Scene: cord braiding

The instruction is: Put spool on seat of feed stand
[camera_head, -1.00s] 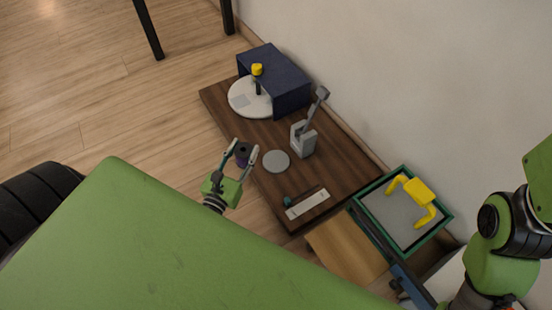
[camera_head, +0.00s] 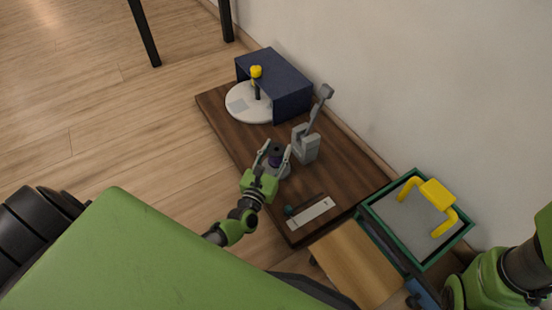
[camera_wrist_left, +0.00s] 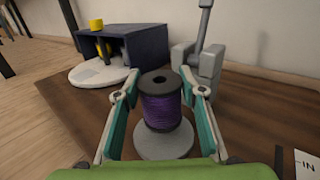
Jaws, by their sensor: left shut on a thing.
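My left gripper (camera_head: 275,150) is shut on the spool (camera_head: 275,158), a black-flanged reel of purple cord. In the left wrist view the spool (camera_wrist_left: 165,108) stands upright between the two teal-padded fingers. The round grey disc (camera_wrist_left: 163,145), which looks like the seat, lies beneath the spool and shows in front of its lower edge. I cannot tell whether the spool touches it. In the head view the disc (camera_head: 285,172) is mostly hidden by the gripper and spool. The grey block with a tilted lever (camera_head: 306,143) stands right beside it. My right gripper is out of view.
A white label strip (camera_head: 311,214) lies near the front. A green-rimmed tray (camera_head: 425,263) holds a yellow handle (camera_head: 436,192).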

